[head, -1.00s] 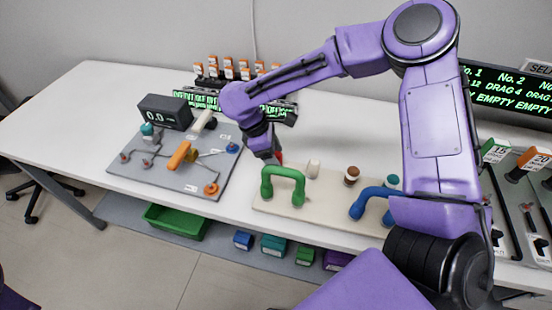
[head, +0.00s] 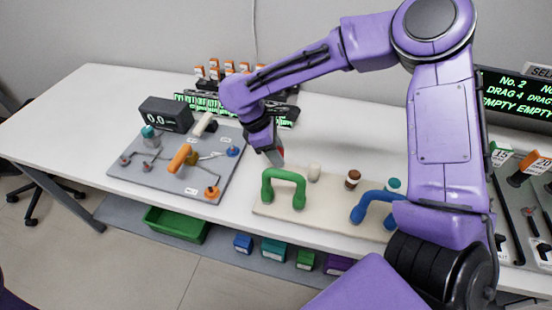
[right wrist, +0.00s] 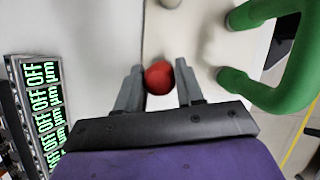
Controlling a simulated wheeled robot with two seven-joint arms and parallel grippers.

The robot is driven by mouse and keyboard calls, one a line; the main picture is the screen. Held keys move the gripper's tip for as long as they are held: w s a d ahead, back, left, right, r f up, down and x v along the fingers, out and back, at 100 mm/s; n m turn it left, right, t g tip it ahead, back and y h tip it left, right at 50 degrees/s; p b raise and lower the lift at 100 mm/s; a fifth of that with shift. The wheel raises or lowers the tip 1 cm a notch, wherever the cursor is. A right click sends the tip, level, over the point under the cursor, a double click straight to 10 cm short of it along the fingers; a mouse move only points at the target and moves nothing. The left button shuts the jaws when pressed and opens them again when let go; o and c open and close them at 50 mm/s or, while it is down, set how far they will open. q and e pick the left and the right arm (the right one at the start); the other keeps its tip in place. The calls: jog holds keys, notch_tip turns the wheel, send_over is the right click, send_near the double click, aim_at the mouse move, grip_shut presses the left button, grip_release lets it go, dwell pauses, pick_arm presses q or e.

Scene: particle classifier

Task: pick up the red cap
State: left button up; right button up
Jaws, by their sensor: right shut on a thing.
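The red cap (right wrist: 158,77) is round and sits between the fingers of my right gripper (right wrist: 159,88) in the right wrist view, with a finger on each side. My right gripper (head: 274,158) is shut on it, near the back left edge of the cream board (head: 325,202), behind the green handle (head: 284,178). In the head view the cap is almost wholly hidden by the gripper. Whether it is clear of the board cannot be told. My left gripper is not in view.
The green handle also stands close by in the right wrist view (right wrist: 232,78). A white cap (head: 314,172), a brown cap (head: 352,179) and a blue handle (head: 374,203) are on the board. A grey panel (head: 213,180) with an orange lever lies left.

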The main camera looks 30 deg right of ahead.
jog(key=s+a+r, duration=0.4)
jog(key=a+r, duration=0.6)
jog(key=a, duration=0.3)
jog(key=shift+a+r, duration=0.15)
jog(key=shift+a, duration=0.15)
jog(key=shift+p, duration=0.35)
notch_tip(320, 180, up, 5)
jog(key=p, duration=0.6)
jog(key=shift+s+f+p, duration=0.1)
jog(key=shift+f+p, duration=0.1)
jog(key=shift+p, duration=0.1)
